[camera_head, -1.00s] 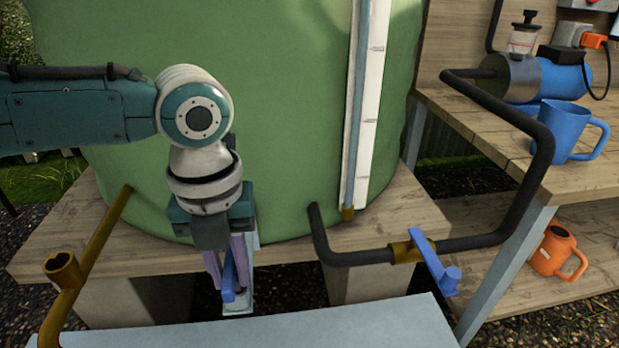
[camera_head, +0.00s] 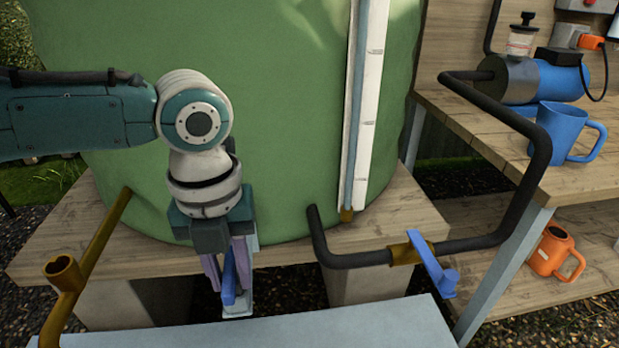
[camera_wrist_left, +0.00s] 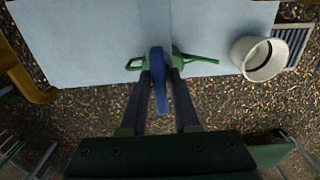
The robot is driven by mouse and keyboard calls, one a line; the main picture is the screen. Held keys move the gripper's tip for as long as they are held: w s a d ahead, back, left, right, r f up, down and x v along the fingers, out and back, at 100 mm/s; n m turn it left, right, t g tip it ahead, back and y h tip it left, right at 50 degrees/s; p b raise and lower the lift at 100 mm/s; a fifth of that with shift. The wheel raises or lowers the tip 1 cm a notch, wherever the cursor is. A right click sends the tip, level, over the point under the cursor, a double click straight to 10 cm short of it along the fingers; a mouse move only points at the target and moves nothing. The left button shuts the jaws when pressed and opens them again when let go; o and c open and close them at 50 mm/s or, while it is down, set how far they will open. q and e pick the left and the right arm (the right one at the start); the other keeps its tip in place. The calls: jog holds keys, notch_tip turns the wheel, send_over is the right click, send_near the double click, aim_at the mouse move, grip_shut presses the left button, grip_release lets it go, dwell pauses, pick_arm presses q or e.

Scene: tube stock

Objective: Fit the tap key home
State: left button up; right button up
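The blue tap key (camera_head: 228,277) is held upright between the fingers of my left gripper (camera_head: 231,282), above the far edge of the pale bench. In the left wrist view the key (camera_wrist_left: 158,82) stands between the two finger ends of the gripper (camera_wrist_left: 160,72), which appear closed on it. A brass tap with an open upright socket (camera_head: 64,272) is on the brass pipe at the left, well apart from the key. Another brass valve (camera_head: 405,252) on the black pipe at right carries a blue lever (camera_head: 435,262). My right gripper is out of view.
The green tank (camera_head: 270,120) stands on a wooden platform (camera_head: 380,215) behind the gripper. The pale bench (camera_head: 300,328) is in front. A green tool (camera_wrist_left: 195,60) and a white pot (camera_wrist_left: 258,57) show in the wrist view. Blue (camera_head: 565,130) and orange (camera_head: 553,252) mugs are at right.

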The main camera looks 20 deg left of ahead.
pick_arm(q)
jog(key=o, duration=0.4)
jog(key=shift+r, duration=0.1)
notch_tip(320, 180, up, 10)
jog(key=p, duration=0.2)
jog(key=shift+p, duration=0.3)
dwell(0.3)
